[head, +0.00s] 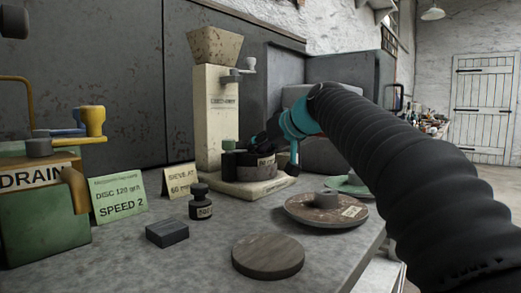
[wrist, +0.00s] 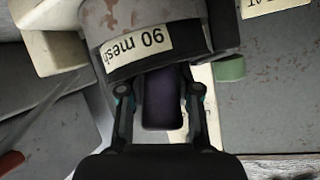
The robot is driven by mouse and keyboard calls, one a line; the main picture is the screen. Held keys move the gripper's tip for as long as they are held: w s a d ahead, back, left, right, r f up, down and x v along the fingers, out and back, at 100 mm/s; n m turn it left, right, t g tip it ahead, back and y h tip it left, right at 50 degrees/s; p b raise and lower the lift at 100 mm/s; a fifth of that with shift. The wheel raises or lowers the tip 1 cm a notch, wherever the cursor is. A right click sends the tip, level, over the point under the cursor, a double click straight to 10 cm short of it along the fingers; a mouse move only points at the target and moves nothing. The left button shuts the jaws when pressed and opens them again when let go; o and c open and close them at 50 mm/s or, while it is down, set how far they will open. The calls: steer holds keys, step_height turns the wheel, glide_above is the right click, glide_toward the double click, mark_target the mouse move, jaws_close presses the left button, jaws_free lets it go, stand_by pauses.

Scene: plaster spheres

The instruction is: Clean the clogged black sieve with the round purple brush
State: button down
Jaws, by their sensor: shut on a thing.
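My gripper (wrist: 162,92) is shut on the round purple brush (wrist: 163,104), whose purple body shows between the two fingers in the wrist view. The dark sieve (wrist: 186,42), labelled "90 mesh", is just beyond the fingertips, with a blotchy pale and reddish top. Whether the brush touches it I cannot tell, as the brush's far end is hidden. In the head view the dark sieve (head: 255,169) sits at the foot of the cream machine, and my gripper (head: 268,143) reaches over it from the right, partly hiding it.
The cream machine (head: 215,125) with a hopper stands behind. Signs and a green DRAIN box (head: 42,215) are left.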

steer(key=shift+s+r, duration=0.2)
steer(key=shift+s, duration=0.05)
steer(key=shift+w+a+r+p, duration=0.15)
steer(key=shift+a+r+p, duration=0.05)
steer(key=shift+r+p, duration=0.7)
steer(key=shift+w+a+f, duration=0.1)
steer(key=shift+w+a, duration=0.05)
steer(key=shift+w, duration=0.05)
steer(key=shift+w+f, duration=0.15)
steer(key=shift+a+f, duration=0.1)
steer(key=shift+a, duration=0.05)
steer(key=shift+x, duration=1.65)
steer(key=shift+f, duration=0.25)
